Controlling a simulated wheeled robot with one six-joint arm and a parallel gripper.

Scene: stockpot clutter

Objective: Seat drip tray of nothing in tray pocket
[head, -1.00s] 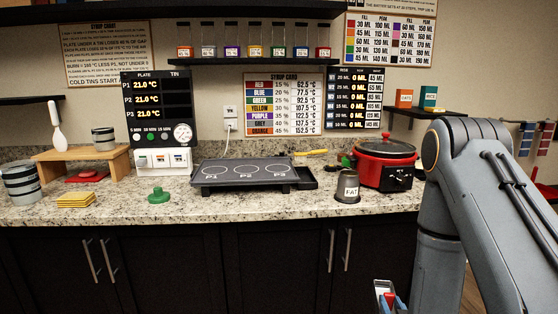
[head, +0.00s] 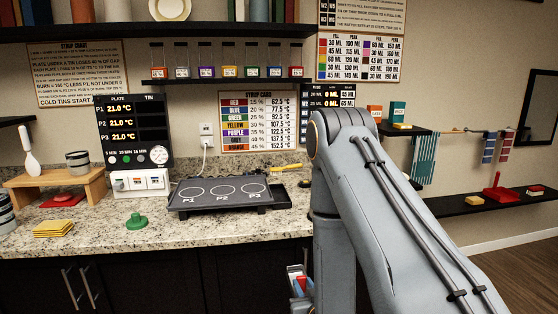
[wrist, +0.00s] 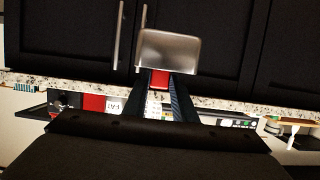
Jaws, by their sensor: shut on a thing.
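My gripper (wrist: 161,84) is shut on the red tab of a shiny metal piece (wrist: 168,52), which looks like the drip tray. In the wrist view it hangs in front of the dark cabinet doors, apart from the counter. In the head view my gripper (head: 301,288) shows low, beside my arm, below the counter edge, with a bit of the metal drip tray (head: 293,270) showing. The inside of the tray cannot be made out. A dark open frame (head: 281,197), possibly the tray pocket, sits at the right end of the three-plate griddle (head: 222,193).
The granite counter (head: 185,232) holds a green knobbed piece (head: 136,221), yellow squares (head: 54,228) and a wooden stand (head: 60,184). A plate controller (head: 137,140) stands behind. A wall shelf (head: 490,203) is at right. My arm hides the counter's right part.

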